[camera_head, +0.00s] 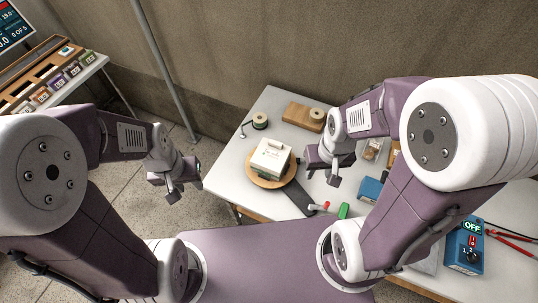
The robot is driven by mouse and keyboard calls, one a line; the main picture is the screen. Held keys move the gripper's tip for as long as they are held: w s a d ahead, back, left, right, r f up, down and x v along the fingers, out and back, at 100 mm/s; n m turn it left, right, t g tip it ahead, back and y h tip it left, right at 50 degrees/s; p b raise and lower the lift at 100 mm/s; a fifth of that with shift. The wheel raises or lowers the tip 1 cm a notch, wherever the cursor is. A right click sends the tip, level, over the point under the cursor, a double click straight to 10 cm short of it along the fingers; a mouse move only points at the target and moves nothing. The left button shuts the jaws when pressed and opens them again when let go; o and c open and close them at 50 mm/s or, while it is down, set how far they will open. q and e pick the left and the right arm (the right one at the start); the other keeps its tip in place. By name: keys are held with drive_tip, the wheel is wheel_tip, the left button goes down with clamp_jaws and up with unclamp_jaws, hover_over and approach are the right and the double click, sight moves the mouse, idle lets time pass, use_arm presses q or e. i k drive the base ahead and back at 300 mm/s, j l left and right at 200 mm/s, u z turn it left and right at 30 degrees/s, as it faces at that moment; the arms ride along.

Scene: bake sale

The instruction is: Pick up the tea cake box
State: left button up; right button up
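A white box (271,157), which looks like the tea cake box, sits on a round wooden board (259,181) on the white table. My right gripper (322,177) is just to the right of the box, apart from it, with its two fingers spread and nothing between them. My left gripper (185,190) hangs left of the table, beyond its edge, with its fingers apart and empty. Any writing on the box is too small to read.
A wooden block (298,114) and a spool (260,121) stand behind the box. A blue box (369,189) lies to the right.

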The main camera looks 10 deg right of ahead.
sight(271, 158)
drive_tip(key=j+z, duration=0.25)
drive_tip(key=j, duration=0.2)
drive_tip(key=k+j+z, duration=0.1)
drive_tip(key=j+z, duration=0.15)
drive_tip(key=j, duration=0.15)
drive_tip(key=k+j+z, duration=0.25)
drive_tip(key=j, duration=0.15)
drive_tip(key=j+z, duration=0.3)
drive_tip(key=i+j+z, duration=0.2)
drive_tip(key=j+z, duration=0.15)
drive_tip(key=j, duration=0.2)
drive_tip(key=i+j+z, duration=0.1)
drive_tip(key=j+z, duration=0.25)
drive_tip(key=j, duration=0.25)
drive_tip(key=j+z, duration=0.35)
drive_tip(key=j, duration=0.3)
drive_tip(key=i+j+z, duration=0.2)
drive_tip(key=j, duration=0.15)
